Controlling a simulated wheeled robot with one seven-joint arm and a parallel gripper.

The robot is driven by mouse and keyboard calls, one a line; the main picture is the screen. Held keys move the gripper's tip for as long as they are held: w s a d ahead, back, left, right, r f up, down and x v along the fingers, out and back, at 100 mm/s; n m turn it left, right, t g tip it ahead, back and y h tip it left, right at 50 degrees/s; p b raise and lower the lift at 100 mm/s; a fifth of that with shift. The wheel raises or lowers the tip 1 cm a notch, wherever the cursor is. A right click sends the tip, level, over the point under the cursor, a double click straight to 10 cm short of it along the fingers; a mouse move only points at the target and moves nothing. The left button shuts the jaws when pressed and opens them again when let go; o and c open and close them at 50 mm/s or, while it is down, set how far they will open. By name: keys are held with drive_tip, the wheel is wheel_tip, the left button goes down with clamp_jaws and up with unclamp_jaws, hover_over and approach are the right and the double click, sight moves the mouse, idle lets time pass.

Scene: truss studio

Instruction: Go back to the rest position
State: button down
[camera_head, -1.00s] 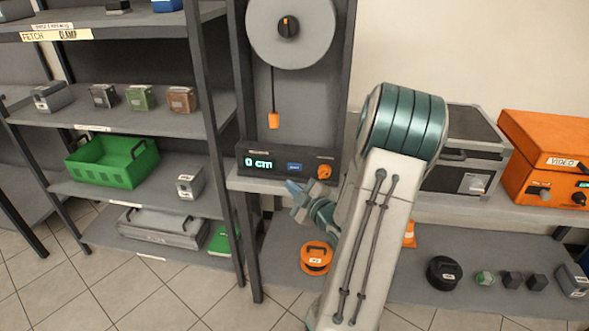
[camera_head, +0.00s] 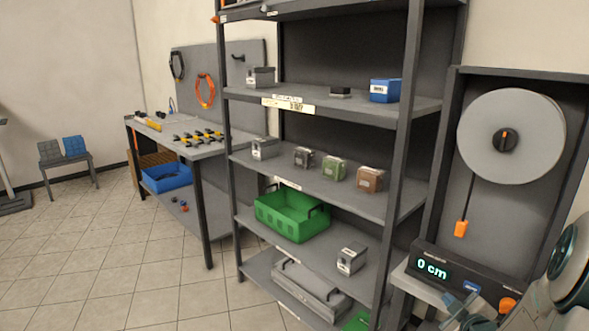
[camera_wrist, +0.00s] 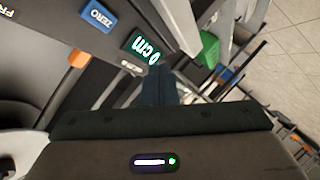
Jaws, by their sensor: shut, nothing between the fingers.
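My gripper (camera_head: 462,308) shows at the lower right of the head view, in front of the measuring station (camera_head: 455,275). It is shut and empty. In the wrist view my gripper (camera_wrist: 163,75) points at the station's display, which reads 0 cm (camera_wrist: 145,47). The display (camera_head: 432,269) also shows in the head view. A blue ZERO button (camera_wrist: 99,15) and an orange knob (camera_wrist: 78,58) lie to the left of the display in the wrist view. My fingers look close to the panel, but I cannot tell whether they touch it.
A grey shelf rack (camera_head: 405,130) stands left of the station, holding small boxes and a green crate (camera_head: 290,222). A workbench (camera_head: 205,150) stands further left, with a blue bin (camera_head: 166,178) below. The tiled floor (camera_head: 110,260) is clear at the left front.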

drive_tip(key=a+r+m+g+h+p, duration=0.1)
drive_tip(key=a+r+m+g+p, duration=0.15)
drive_tip(key=a+r, duration=0.25)
drive_tip(key=s+a+r+m+g+y+p, duration=0.1)
drive_tip(key=s+a+r+m+g+p, duration=0.1)
drive_tip(key=s+a, duration=0.7)
drive_tip(key=s+a+r+m+g+y+p, duration=0.1)
drive_tip(key=s+a+r+m+g+p, duration=0.1)
drive_tip(key=s+a+r+m+g, duration=0.2)
drive_tip(key=s+a+r+g, duration=0.3)
drive_tip(key=s+a, duration=0.3)
drive_tip(key=a, duration=0.2)
drive_tip(key=shift+a+r+y, duration=0.25)
drive_tip(key=shift+r+y, duration=0.15)
drive_tip(key=shift+r, duration=0.3)
drive_tip(key=shift+d, duration=0.1)
